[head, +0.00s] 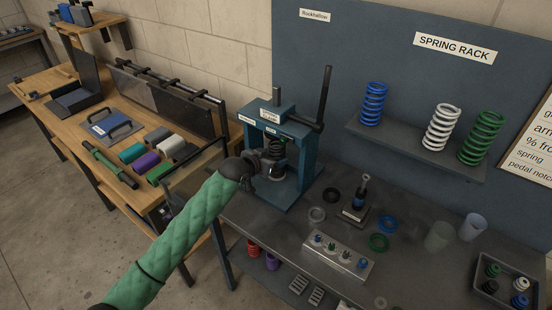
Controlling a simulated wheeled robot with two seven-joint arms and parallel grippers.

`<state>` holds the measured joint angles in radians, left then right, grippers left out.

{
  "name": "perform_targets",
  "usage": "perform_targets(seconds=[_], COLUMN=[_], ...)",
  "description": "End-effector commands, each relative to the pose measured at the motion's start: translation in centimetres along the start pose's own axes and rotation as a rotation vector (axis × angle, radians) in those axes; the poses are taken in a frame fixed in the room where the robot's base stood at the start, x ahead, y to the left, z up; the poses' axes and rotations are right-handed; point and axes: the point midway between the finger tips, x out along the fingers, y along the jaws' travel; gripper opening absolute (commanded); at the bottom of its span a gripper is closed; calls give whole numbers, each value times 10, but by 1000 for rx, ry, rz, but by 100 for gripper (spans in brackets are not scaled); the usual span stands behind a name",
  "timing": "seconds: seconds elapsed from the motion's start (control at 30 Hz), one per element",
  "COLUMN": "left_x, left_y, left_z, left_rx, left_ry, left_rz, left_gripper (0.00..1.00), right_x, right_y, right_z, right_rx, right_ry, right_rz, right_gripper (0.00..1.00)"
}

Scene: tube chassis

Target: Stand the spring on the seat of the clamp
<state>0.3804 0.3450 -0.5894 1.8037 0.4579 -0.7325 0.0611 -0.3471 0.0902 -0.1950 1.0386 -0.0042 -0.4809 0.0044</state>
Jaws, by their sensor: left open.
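The clamp (304,160) is a blue-green press with a tall black lever, standing at the left end of the grey bench. A dark coil spring (277,147) shows inside its frame, below the top plate, and looks upright. Its lower end and the seat are hidden behind my left gripper (266,172), so I cannot tell whether the spring rests on the seat. My left gripper is open at the front of the clamp, just below and in front of the spring; whether it touches the spring is unclear. My right gripper is out of view.
A blue spring (373,103), a white spring (441,127) and a green spring (482,138) stand on the wall shelf (415,148). A metal block (338,257), rings and clear cups occupy the bench. A tray (505,272) of small springs sits at right. A wooden bench (70,125) stands left.

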Motion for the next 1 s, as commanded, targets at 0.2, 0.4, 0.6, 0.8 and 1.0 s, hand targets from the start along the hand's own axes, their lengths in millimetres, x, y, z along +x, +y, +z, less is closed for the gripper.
perform_targets(seconds=[0.2, 0.4, 0.6, 0.8, 1.0], left_x=[-43, -72, -86, -88, -88], left_y=[-1, 0, 0, 0, 0], left_z=[3, 2, 1, 0, 0], left_rx=[1, 1, -1, -1, -1], left_ry=[1, 0, 0, 0, 0], left_rz=[-1, -1, -1, 0, 0], left_gripper=[70, 70, 70, 70, 70], right_x=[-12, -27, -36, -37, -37], right_y=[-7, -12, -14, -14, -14], right_z=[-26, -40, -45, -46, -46], right_rx=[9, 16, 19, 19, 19], right_ry=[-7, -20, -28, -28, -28], right_rz=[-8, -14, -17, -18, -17], right_gripper=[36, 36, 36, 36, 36])
